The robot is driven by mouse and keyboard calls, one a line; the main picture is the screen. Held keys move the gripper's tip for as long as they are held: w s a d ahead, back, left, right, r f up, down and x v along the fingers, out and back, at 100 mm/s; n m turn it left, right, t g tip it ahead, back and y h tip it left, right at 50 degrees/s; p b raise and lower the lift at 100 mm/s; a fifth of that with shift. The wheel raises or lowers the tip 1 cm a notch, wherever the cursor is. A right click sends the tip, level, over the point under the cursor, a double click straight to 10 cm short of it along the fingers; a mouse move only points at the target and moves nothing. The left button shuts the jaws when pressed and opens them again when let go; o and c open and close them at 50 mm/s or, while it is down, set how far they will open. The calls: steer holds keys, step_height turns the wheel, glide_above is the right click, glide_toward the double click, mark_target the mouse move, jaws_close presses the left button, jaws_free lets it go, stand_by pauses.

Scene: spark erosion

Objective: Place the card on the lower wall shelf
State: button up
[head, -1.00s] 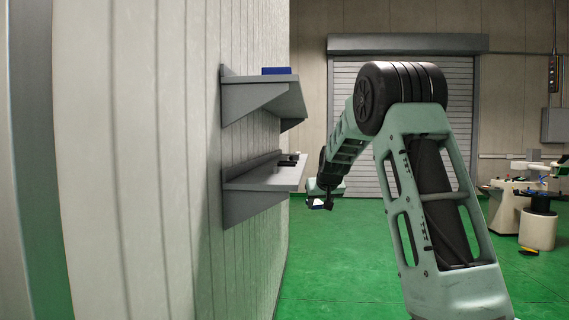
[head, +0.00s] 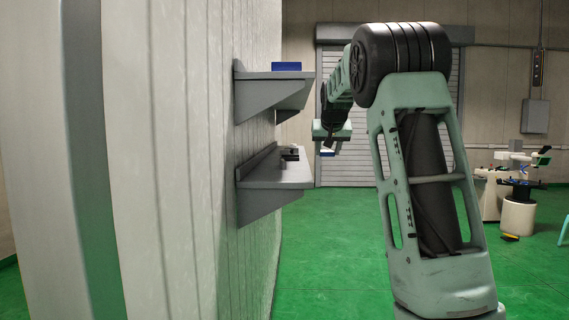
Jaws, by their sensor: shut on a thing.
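The lower wall shelf (head: 272,178) is a grey bracketed ledge on the pale panelled wall, left of my arm. My gripper (head: 328,146) is at the far end of the arm, to the right of the shelf's outer edge and near its height. A small white and blue piece, seemingly the card (head: 327,153), shows just under the gripper, which is shut on it. The card is small and partly hidden. The fingers are too small to make out clearly.
A dark object (head: 289,153) lies toward the far end of the lower shelf; its near part is bare. The upper shelf (head: 272,87) above holds a blue box (head: 287,66). A machine (head: 500,190) stands at the right.

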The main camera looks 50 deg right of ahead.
steer(key=p, duration=0.5)
glide_above(286, 176)
steer(key=s+a, duration=0.2)
step_height(286, 176, down, 2)
steer(key=shift+d+f, duration=0.15)
steer(key=shift+f, duration=0.05)
step_height(286, 176, down, 4)
steer(key=shift+r+p, duration=0.1)
steer(key=shift+p, duration=0.4)
steer(key=shift+w+p, duration=0.15)
steer(key=shift+p, duration=0.25)
steer(key=shift+f, duration=0.4)
steer(key=o, duration=1.1)
steer(key=shift+f, duration=0.1)
